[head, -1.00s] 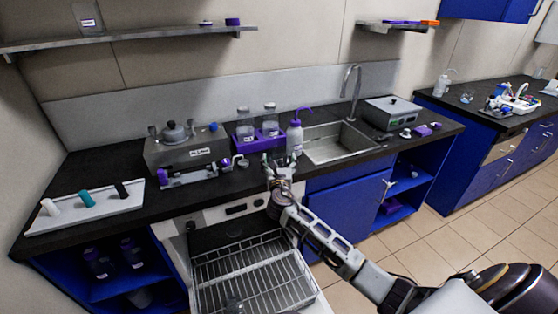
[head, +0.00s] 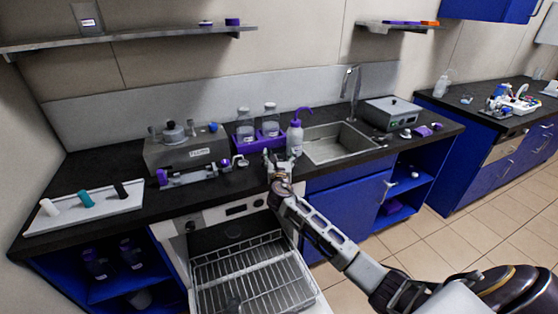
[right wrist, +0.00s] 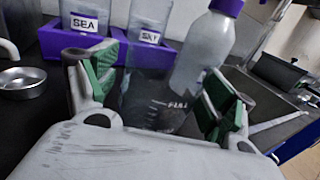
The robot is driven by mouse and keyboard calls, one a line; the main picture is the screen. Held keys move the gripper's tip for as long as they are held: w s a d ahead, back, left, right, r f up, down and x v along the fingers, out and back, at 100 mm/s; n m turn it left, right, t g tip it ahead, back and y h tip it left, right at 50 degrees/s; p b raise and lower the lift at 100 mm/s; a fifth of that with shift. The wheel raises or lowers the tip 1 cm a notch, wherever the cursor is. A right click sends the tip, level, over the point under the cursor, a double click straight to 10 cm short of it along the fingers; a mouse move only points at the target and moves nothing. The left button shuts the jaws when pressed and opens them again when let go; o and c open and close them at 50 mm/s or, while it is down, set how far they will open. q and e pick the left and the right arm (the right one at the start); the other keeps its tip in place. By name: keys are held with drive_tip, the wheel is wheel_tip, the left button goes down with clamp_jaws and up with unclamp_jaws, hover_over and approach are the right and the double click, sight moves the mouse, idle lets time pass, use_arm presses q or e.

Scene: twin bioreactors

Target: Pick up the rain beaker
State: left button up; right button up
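The rain beaker (right wrist: 155,108) is a clear, dark-looking vessel with white lettering and scale marks. It stands on the dark counter in the right wrist view, its label only partly legible. My right gripper (right wrist: 160,90) is open, its green-padded fingers on either side of the beaker, apparently with gaps. In the head view my right gripper (head: 280,158) is at the counter's front edge, in front of the wash bottle. The beaker is too small or hidden to make out there. My left gripper is not in view.
A purple rack (right wrist: 55,47) with SEA and SKY bottles stands behind the beaker. A wash bottle (head: 295,137) stands close behind it, beside the sink (head: 335,145). Below is an open dishwasher with a wire rack (head: 250,275). A white tray (head: 85,208) lies at left.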

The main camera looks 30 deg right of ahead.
drive_tip(key=c, duration=1)
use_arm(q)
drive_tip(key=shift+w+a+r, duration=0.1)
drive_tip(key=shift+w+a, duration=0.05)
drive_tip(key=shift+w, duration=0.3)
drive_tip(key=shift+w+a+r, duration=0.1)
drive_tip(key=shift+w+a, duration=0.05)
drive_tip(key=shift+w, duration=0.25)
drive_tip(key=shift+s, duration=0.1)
use_arm(e)
drive_tip(key=shift+r, duration=0.15)
